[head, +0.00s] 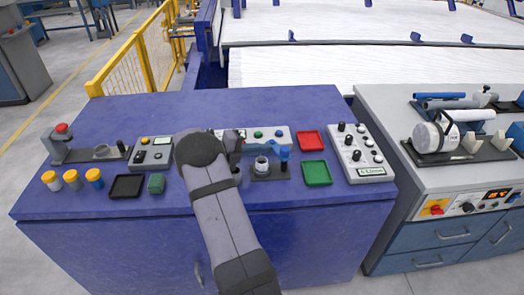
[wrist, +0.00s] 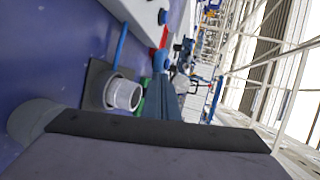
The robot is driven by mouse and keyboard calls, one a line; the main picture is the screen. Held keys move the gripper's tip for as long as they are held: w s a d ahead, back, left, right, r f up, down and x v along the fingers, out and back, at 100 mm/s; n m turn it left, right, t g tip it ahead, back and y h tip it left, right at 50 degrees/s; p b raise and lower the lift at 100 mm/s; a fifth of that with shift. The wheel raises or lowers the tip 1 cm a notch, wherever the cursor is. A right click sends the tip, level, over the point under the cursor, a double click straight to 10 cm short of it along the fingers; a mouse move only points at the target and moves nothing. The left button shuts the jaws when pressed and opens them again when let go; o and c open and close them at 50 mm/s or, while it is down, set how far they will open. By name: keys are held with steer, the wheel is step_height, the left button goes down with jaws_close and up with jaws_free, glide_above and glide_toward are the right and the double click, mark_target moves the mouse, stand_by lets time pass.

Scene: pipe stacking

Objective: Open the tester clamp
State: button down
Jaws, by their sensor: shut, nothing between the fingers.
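The tester clamp (head: 284,154), with a blue handle, stands on a dark base plate beside a short light metal cylinder (head: 262,164), right of the middle of the blue bench. Whether the clamp is open or closed is too small to tell.
A red tray (head: 312,140) and a green tray (head: 317,173) lie right of the clamp. A control box (head: 360,155) with knobs is beyond them. A panel (head: 262,134) runs behind. A black tray (head: 127,187) and several yellow-topped and blue-topped cups are at the left.

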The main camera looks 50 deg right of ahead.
mark_target(271, 143)
steer(key=shift+w+d+f+m+g+y+b, duration=0.1)
steer(key=shift+d+f+m+g+y+b, duration=0.1)
steer(key=shift+d+m+g+y+b, duration=0.35)
steer(key=shift+w+d+r+h+b, duration=0.1)
steer(key=shift+w+d+h+b, duration=0.05)
steer(key=shift+d+b, duration=0.45)
steer(key=shift+w+d+r+h+b, duration=0.1)
steer(key=shift+d+b, duration=0.25)
steer(key=shift+b, duration=0.4)
steer(key=shift+w+a, duration=0.25)
steer(key=shift+w, duration=0.1)
steer(key=w+a+r+b, duration=0.1)
steer(key=w+a+r, duration=0.2)
steer(key=w+a, duration=0.6)
steer(key=shift+r, duration=0.1)
